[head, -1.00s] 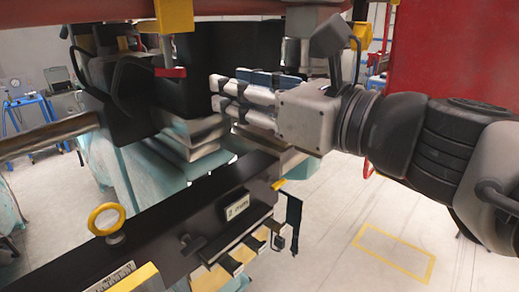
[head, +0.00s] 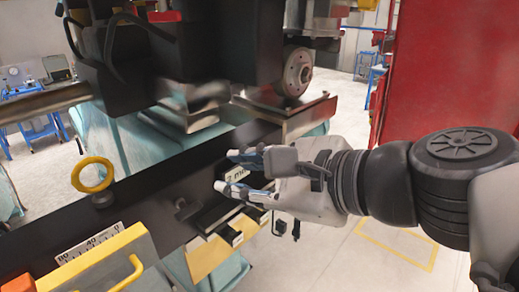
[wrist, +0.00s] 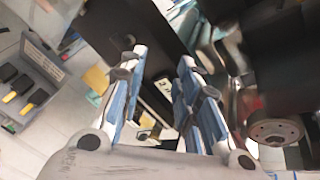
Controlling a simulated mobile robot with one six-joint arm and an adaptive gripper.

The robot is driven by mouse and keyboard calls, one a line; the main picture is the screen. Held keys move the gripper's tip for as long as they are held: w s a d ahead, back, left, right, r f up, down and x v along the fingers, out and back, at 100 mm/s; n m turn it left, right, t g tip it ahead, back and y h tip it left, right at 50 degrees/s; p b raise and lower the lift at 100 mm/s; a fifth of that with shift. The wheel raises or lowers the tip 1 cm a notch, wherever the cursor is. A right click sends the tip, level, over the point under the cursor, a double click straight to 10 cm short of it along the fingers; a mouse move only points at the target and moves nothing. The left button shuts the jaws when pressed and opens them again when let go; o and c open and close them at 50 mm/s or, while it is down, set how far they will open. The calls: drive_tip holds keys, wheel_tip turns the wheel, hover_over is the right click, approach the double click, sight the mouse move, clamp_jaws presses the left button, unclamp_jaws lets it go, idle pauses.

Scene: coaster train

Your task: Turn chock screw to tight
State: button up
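I cannot tell for certain which part is the chock screw. A small black handle (head: 187,210) sticks out from the long dark beam (head: 60,225), left of my gripper. A red bar (head: 164,16) shows at the top edge of the head view. My gripper (head: 232,172) is open in front of the beam, its fingers pointing left. It partly covers a white label with "2 m" readable. In the wrist view my gripper (wrist: 163,60) has its two blue-and-white fingers spread, with the dark beam and the label behind the gap. Nothing is seen held between them.
A yellow ring (head: 92,175) stands on the beam at left. A scale (head: 102,242) and a yellow handle (head: 126,275) are at the lower left. A round metal hub (head: 297,71) is above my gripper. A red panel (head: 440,75) stands at right. Open floor lies below right.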

drive_tip(key=shift+s+d+f+n+g+h+b, duration=0.15)
drive_tip(key=shift+f+n, duration=0.1)
drive_tip(key=shift+f, duration=0.35)
drive_tip(key=shift+s+d+f+n+g+h+b, duration=0.1)
drive_tip(key=shift+s+f+n+b, duration=0.1)
drive_tip(key=shift+f, duration=0.45)
drive_tip(key=shift+s+d+f+n+g+h+b, duration=0.15)
drive_tip(key=shift+f+n, duration=0.1)
drive_tip(key=shift+f, duration=0.35)
